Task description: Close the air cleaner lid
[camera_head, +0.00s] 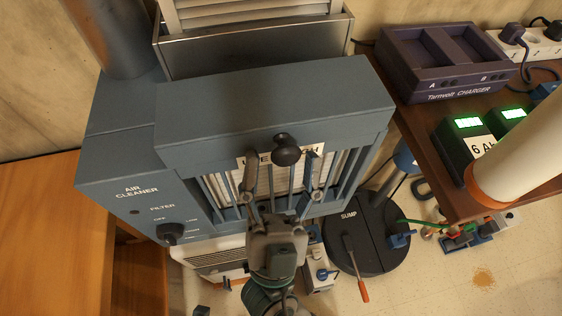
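The air cleaner (135,190) is a blue-grey box with a dial on its left panel and a barred front. Its lid (260,100) is the wide blue-grey slab on top, with a black round knob (286,150) at its front edge. How far the lid stands open is hard to tell from above. My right gripper (284,188) comes up from the bottom, in front of the bars and just below the knob in the picture. Its fingers are spread either side, and nothing shows between them. It partly hides the bars and a white label (300,163). My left gripper is not in view.
A metal housing with white slats (250,45) stands behind the lid, and a grey pipe (108,35) rises at the left. At right, a brown bench (420,125) bears a purple charger (440,60). A round black sump (370,235) stands on the floor. A wooden surface (45,240) is at left.

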